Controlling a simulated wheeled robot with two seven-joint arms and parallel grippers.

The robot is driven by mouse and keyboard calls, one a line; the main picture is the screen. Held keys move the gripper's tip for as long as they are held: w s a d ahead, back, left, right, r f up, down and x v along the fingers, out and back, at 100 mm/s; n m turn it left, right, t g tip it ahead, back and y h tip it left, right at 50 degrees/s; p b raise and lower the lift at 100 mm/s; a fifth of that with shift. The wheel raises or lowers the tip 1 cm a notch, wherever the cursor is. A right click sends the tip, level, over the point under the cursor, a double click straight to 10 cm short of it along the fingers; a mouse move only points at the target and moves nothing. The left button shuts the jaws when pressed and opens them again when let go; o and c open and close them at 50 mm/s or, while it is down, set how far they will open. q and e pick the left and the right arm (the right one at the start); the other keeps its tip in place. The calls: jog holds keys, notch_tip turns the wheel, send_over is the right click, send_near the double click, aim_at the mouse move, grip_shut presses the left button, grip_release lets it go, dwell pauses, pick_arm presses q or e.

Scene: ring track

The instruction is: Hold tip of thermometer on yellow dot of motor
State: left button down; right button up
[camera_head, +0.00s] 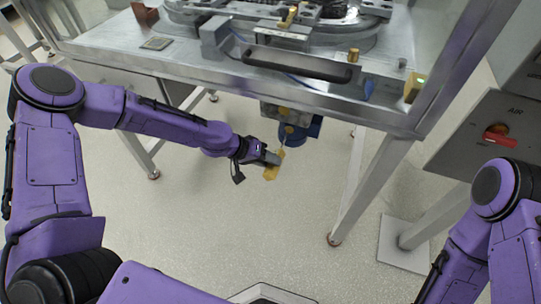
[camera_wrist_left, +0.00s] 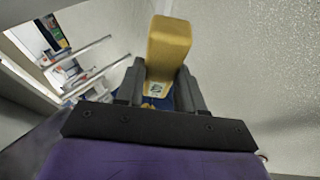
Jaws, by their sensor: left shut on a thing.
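The yellow thermometer (camera_head: 271,173) is held in my left gripper (camera_head: 270,158), beneath the table's front edge. In the left wrist view, the thermometer's yellow body (camera_wrist_left: 169,48) stands between the two grey fingers of the left gripper (camera_wrist_left: 160,85). The blue motor (camera_head: 298,131) hangs under the table, just beyond and above the gripper. The thermometer's thin tip points up toward the motor; whether it touches is too small to tell. I cannot make out the yellow dot for certain. My right gripper is outside the view.
The metal table (camera_head: 190,55) carries the ring track (camera_head: 330,32) above the left arm. A table leg (camera_head: 368,190) stands right of the motor. A grey cabinet with a red switch (camera_head: 500,136) is at the right. The floor below is clear.

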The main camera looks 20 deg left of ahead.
pick_arm(q)
jog(key=s+p, duration=0.4)
jog(key=s, duration=1)
jog(key=shift+s+a, duration=0.25)
